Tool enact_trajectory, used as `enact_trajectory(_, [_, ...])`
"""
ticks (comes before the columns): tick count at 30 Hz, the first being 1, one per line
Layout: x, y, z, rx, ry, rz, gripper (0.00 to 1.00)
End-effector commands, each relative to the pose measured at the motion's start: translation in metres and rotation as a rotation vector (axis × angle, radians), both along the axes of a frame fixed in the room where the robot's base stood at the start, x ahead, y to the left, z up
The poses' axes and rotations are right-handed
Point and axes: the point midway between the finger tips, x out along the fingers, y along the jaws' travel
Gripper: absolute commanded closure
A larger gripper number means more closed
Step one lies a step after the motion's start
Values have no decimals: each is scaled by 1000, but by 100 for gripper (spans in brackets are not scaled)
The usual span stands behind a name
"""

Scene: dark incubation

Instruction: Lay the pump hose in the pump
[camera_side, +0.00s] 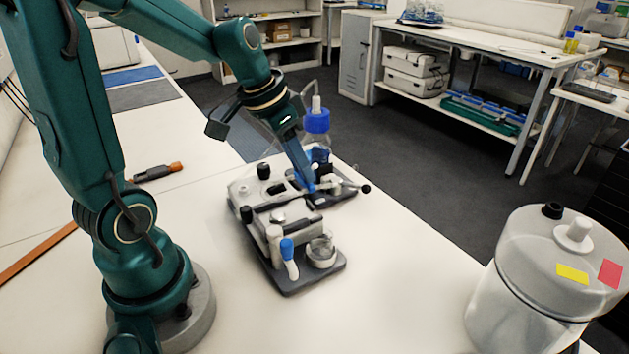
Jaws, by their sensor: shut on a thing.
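The pump (262,190) looks to be the grey-white device with black knobs on a dark base, in the middle of the bench. My gripper (312,186) reaches down from the upper left, with its blue fingers at the pump's rear right side. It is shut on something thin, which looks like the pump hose. The held part is too small to make out, and the fingers hide it. A thin clear line, likely the hose, loops faintly near the blue-capped bottle (316,122) behind the gripper. I cannot tell whether any hose lies in the pump.
At the pump's front stand a blue-topped white tube (290,262) and a clear round dish (321,250). A lever with a black knob (365,188) sticks out right. A large lidded container (530,290) is at front right. An orange-tipped tool (158,172) lies left.

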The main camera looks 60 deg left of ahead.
Motion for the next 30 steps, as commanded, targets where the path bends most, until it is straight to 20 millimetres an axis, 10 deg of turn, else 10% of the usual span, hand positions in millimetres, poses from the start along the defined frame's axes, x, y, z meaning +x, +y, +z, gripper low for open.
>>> enact_trajectory(30, [-2, 1, -25, 8, -18, 11, 100])
